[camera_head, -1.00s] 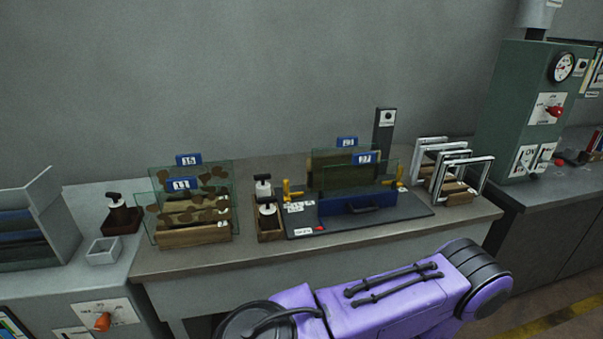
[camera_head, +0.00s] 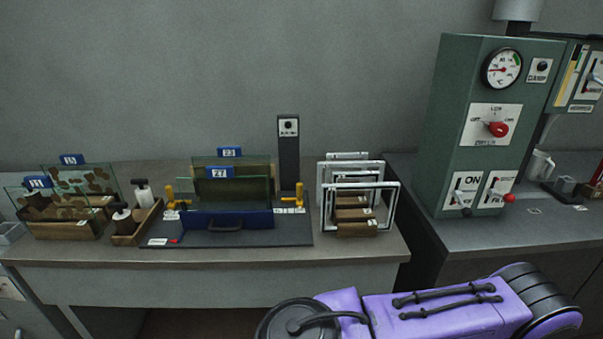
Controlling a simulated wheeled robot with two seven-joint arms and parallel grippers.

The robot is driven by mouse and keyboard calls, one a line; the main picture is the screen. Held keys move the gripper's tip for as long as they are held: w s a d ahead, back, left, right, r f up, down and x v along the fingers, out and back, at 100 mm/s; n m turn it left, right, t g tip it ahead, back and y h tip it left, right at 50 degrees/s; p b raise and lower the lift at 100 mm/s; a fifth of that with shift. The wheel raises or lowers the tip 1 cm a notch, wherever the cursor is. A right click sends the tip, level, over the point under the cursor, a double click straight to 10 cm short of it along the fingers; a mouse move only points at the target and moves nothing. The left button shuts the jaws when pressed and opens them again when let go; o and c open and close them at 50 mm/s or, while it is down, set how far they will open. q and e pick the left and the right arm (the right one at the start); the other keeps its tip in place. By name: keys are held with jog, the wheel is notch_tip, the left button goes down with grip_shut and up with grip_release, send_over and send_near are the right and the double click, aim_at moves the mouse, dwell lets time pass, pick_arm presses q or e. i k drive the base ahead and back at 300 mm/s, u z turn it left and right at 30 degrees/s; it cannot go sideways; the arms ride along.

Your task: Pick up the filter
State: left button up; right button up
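I cannot tell for sure which thing is the filter. Several silver rectangular frames (camera_head: 388,212) stand upright in a row in wooden holders (camera_head: 357,229) at the right end of the table. Glass panels (camera_head: 236,189) with blue number tags stand upright in a blue holder (camera_head: 247,220) on a dark board at the middle. More glass panels with brown patches (camera_head: 92,181) stand at the left. Neither of my grippers is in view. Only a purple link of my own arm shows at the bottom right.
A wooden caddy (camera_head: 126,239) with two pump bottles stands between the panel groups. Yellow clamps (camera_head: 299,194) flank the blue holder, with a dark post (camera_head: 289,152) behind. A green control cabinet (camera_head: 455,110) stands on the grey counter at right. The table's front strip (camera_head: 270,264) is clear.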

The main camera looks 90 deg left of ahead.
aim_at(144, 197)
jog(key=i, duration=0.2)
jog(key=u, duration=4)
